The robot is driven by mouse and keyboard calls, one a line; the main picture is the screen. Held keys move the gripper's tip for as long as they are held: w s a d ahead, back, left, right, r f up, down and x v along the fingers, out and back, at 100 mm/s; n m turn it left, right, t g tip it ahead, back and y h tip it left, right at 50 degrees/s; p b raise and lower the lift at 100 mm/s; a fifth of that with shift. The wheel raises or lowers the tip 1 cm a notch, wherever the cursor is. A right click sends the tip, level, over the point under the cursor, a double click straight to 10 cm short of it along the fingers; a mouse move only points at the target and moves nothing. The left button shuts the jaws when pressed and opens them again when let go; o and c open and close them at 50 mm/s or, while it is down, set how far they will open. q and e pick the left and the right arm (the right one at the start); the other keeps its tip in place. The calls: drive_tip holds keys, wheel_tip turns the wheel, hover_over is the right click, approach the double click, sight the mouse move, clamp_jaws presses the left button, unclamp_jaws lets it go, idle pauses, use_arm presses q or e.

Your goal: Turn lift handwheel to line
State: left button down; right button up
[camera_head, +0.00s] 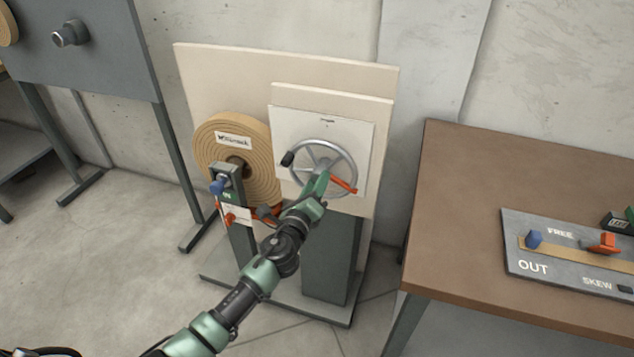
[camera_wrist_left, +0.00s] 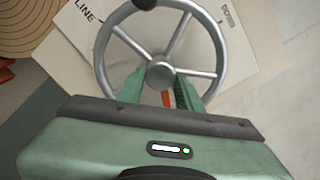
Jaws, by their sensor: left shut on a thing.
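The lift handwheel (camera_head: 298,153) is a grey spoked wheel with a dark knob at its upper left, on a pale panel. My left gripper (camera_head: 321,178) is at the wheel's lower part, near the hub, shut on the handwheel. In the left wrist view, the fingers straddle a red part (camera_wrist_left: 166,98) below the hub of the handwheel (camera_wrist_left: 219,55); their exact contact is partly hidden. A red-orange bar (camera_head: 343,185) shows beside the fingers in the head view. The word LINE (camera_wrist_left: 88,12) is printed beside the wheel. My right gripper is not in view.
A tan coiled roll (camera_head: 262,140) stands left of the wheel, with a post carrying blue and red parts (camera_head: 219,187) before it. A brown table (camera_head: 455,205) at the right bears a control board (camera_head: 519,250) marked FREE and OUT. Concrete floor lies clear at the lower left.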

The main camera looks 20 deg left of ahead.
use_arm(q)
drive_tip(key=m+p, duration=0.2)
drive_tip(key=m, duration=0.3)
drive_tip(key=m+p, duration=0.2)
drive_tip(key=m, duration=0.3)
drive_tip(key=m+p, duration=0.2)
drive_tip(key=m, duration=0.3)
drive_tip(key=shift+a+m, duration=0.3)
drive_tip(key=shift+a, duration=0.05)
drive_tip(key=shift+f+m, duration=0.15)
drive_tip(key=shift+m, duration=0.25)
drive_tip(key=shift+d, duration=0.1)
idle(0.4)
drive_tip(key=c, duration=1)
unclamp_jaws()
drive_tip(key=shift+o, duration=0.2)
